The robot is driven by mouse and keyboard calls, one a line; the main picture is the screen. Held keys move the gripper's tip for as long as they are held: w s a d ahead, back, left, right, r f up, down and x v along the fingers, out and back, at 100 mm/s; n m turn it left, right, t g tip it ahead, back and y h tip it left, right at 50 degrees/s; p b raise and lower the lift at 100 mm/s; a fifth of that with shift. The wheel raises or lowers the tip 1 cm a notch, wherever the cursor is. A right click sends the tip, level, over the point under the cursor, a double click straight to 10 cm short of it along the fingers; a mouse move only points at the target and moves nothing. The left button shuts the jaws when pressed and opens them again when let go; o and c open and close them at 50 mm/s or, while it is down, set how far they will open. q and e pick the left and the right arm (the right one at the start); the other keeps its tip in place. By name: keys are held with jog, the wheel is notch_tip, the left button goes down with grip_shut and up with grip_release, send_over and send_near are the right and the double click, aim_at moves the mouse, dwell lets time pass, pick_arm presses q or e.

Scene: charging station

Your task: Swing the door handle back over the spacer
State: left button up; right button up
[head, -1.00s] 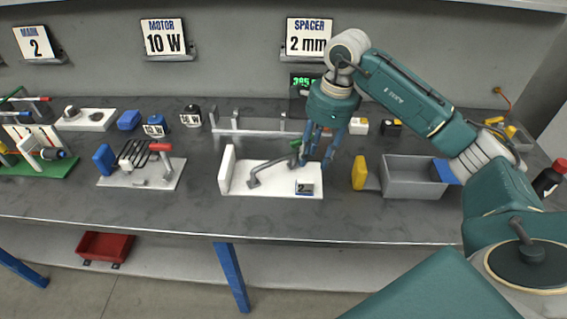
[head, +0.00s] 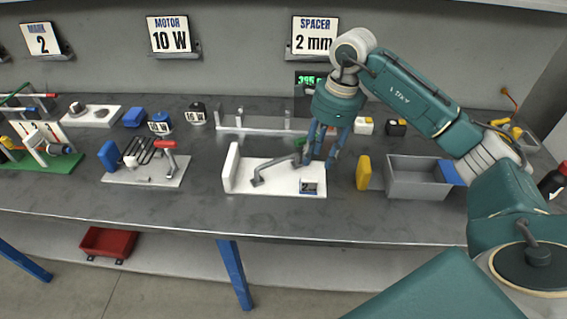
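A white fixture plate (head: 285,174) with an upright white end wall lies on the bench, centre. The grey door handle (head: 278,170) lies across it, angled up toward the right; its far end is close to my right gripper's fingers. A small block labelled 2, apparently the spacer (head: 309,187), sits at the plate's front right corner, with the handle behind and left of it rather than over it. My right gripper (head: 320,163) points down over the plate's back right. Its blue fingers look spread; contact with the handle cannot be made out. My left gripper is out of view.
A grey bin (head: 417,180) and a yellow block (head: 363,172) stand right of the plate. A grey rail fixture (head: 262,128) is behind it. Another fixture with a red-ended lever (head: 167,146) is to the left. Bare bench lies in front.

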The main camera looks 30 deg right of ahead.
jog(key=shift+o, duration=0.4)
jog(key=shift+w+r, duration=0.1)
jog(key=n+t+h+p, duration=0.1)
jog(key=n+p, duration=0.2)
jog(key=n, duration=0.3)
send_near(287, 157)
jog(key=shift+n+h, duration=0.3)
jog(key=f, duration=0.2)
jog(key=f+p, duration=0.1)
jog(key=f, duration=0.2)
jog(key=w+f+p, duration=0.1)
jog(key=f, duration=0.2)
jog(key=shift+w+a, duration=0.1)
jog(key=shift+a, duration=0.1)
jog(key=shift+c, duration=0.3)
grip_shut()
jog(key=shift+a, duration=0.1)
